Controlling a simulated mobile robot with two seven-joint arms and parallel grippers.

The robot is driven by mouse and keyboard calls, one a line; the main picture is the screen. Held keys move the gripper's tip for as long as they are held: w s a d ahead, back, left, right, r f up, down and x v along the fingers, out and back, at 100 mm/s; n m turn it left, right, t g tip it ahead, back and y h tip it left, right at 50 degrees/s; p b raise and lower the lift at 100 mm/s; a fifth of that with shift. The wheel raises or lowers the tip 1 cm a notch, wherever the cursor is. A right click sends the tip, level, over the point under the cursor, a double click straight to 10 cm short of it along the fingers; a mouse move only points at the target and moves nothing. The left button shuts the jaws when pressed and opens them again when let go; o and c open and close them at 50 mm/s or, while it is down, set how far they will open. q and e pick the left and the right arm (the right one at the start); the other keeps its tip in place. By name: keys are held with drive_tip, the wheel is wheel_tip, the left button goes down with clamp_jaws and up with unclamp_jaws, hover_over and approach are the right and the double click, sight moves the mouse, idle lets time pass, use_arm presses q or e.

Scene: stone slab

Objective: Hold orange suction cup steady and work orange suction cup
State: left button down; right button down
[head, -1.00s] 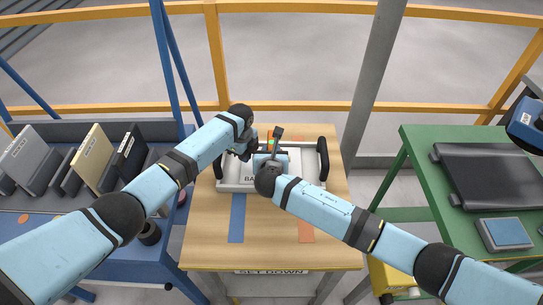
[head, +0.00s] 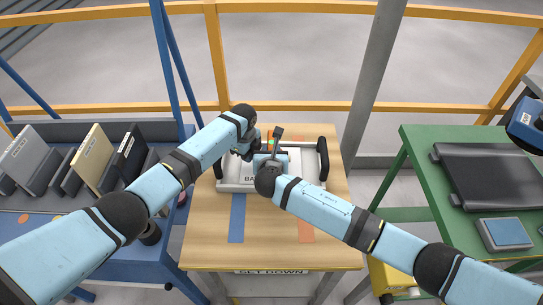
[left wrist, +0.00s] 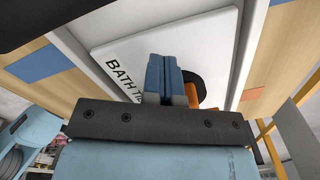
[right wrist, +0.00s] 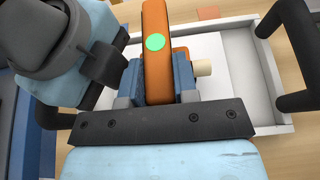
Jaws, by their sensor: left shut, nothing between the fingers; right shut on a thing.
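The orange suction cup (right wrist: 156,52) shows in the right wrist view as an orange handle with a green dot. My right gripper (right wrist: 157,82) is shut on this handle, one blue finger on each side. In the left wrist view, part of the orange suction cup (left wrist: 191,94) and a black round part show beside and behind my left gripper (left wrist: 163,72). The left gripper's blue fingers are together and empty, close to the cup. Whether they touch it cannot be told. The cup is on or just over a white panel (left wrist: 113,42) lettered "BATH T…"; the contact is hidden.
A white tray (head: 232,186) with black handles (head: 322,160) at its sides holds the panel on a wooden table (head: 270,250). A blue rack with upright slabs (head: 95,152) stands left. A green table (head: 425,160) with a dark slab stands right. Yellow rails run behind.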

use_arm(q)
drive_tip(key=shift+s+d+r, duration=0.1)
drive_tip(key=shift+s+d, duration=0.1)
drive_tip(key=shift+d, duration=1.5)
idle(0.9)
drive_tip(key=shift+w+a, duration=0.1)
drive_tip(key=shift+a, duration=1.35)
drive_tip(key=shift+w+a+r, duration=0.1)
drive_tip(key=shift+a, duration=0.1)
wheel_tip(320, 180, up, 8)
drive_tip(key=shift+a+f, duration=0.2)
drive_tip(key=shift+a, duration=0.05)
